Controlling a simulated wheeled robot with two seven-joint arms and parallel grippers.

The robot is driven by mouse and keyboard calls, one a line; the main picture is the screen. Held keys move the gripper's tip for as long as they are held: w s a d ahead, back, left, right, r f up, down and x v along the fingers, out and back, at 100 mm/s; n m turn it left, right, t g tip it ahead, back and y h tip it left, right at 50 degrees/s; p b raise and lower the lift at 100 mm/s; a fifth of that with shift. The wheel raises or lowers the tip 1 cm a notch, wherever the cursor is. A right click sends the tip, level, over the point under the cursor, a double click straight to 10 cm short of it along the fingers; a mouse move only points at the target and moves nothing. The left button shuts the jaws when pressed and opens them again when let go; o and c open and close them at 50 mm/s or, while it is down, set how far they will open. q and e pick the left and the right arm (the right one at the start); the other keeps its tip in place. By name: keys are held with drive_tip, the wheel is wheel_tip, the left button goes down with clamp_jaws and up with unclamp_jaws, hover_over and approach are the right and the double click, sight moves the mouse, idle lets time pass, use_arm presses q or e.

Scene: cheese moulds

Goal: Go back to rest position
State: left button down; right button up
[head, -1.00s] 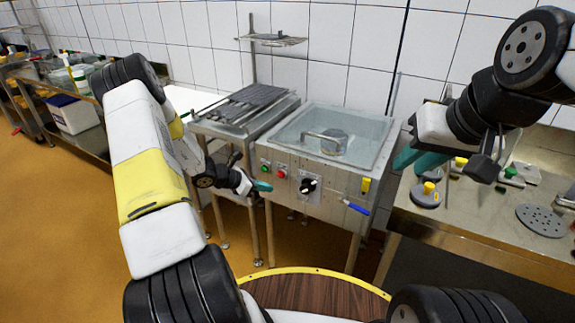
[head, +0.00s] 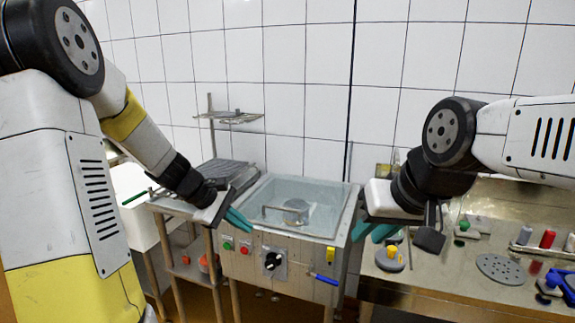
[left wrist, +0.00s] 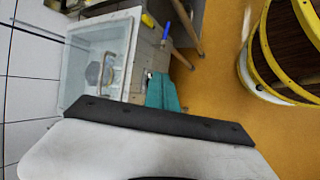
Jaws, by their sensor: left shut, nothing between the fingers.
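My left gripper (head: 238,221) is in the middle of the head view, its teal fingers shut and empty, in front of the left side of the glass-topped steel vat. In the left wrist view the teal fingers (left wrist: 162,93) lie together beside the vat's front panel. My right gripper (head: 374,232) is at the vat's right edge, near the right-hand counter. Its two teal fingers look spread apart, with nothing seen between them.
The steel counter (head: 440,262) on the right carries a perforated disc (head: 500,269) and small tools.

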use_arm(q)
drive_tip(key=s+a+r+m+t+y, duration=0.1)
drive_tip(key=s+r+m+y, duration=0.1)
drive_tip(key=s+r+m, duration=0.4)
drive_tip(key=s+a+r+m+t+y, duration=0.1)
drive_tip(key=s+r+m, duration=0.5)
drive_tip(key=s, duration=0.9)
drive_tip(key=shift+a+r+y, duration=0.2)
drive_tip(key=shift+y, duration=0.7)
